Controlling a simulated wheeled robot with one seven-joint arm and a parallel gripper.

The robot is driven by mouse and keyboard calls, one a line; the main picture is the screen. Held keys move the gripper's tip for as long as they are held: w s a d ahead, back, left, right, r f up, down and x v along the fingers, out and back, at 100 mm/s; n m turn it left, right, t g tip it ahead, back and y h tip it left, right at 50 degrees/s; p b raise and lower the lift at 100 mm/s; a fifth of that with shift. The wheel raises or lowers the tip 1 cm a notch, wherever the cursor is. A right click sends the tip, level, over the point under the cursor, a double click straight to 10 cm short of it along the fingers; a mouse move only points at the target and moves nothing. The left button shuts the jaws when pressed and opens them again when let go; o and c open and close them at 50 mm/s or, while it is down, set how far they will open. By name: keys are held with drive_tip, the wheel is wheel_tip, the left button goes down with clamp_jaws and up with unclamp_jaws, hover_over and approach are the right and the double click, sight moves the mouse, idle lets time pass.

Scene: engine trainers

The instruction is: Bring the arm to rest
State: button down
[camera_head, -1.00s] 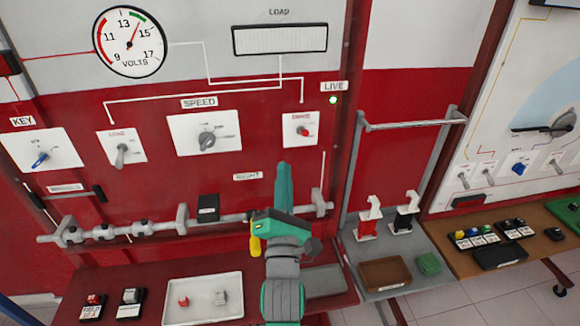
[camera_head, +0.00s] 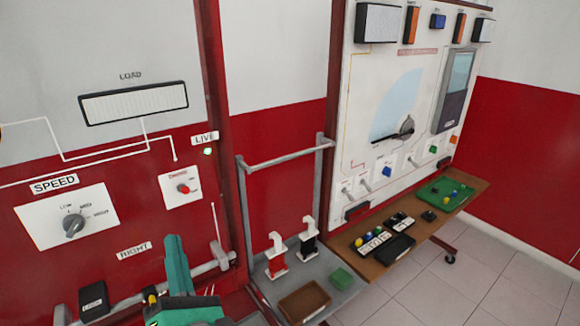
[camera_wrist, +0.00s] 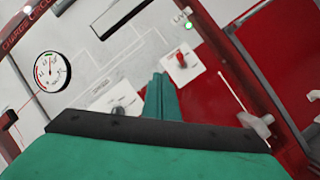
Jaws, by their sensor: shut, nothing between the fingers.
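My gripper (camera_head: 176,262) is at the lower left of the head view, in front of the red panel. Its green fingers are together with nothing between them, pointing up. In the wrist view my gripper (camera_wrist: 160,95) points toward the panel, with the red switch (camera_wrist: 182,62) just beyond its tip in the picture. The fingers appear apart from the panel, though the exact gap cannot be told. The rest of my arm is mostly out of the head view.
The speed dial (camera_head: 74,224) and red switch (camera_head: 183,188) are on the panel. A grey rail (camera_head: 205,264) runs low along it. To the right stand a cart (camera_head: 338,296) with red and black clamps, and a wooden bench (camera_head: 470,200) with trays. Open tiled floor (camera_head: 470,280) lies front right.

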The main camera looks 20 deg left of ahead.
drive_tip(key=s+d+f+m+t+h, duration=0.25)
drive_tip(key=d+f+m+h, duration=0.65)
drive_tip(key=d+f+m, duration=1.25)
drive_tip(key=s+d+f+m+g+h, duration=0.2)
drive_tip(key=s+d+f+m, duration=0.4)
drive_tip(key=s, duration=0.4)
drive_tip(key=s+d+f+m+g+h, duration=0.1)
drive_tip(key=s+d+f+m+h, duration=0.3)
drive_tip(key=s, duration=0.6)
drive_tip(key=d+f+m, duration=0.2)
drive_tip(key=m, duration=0.1)
drive_tip(key=shift+s+d+g, duration=0.3)
drive_tip(key=shift+d+g, duration=0.05)
drive_tip(key=shift+d, duration=0.05)
drive_tip(key=shift+a, duration=0.1)
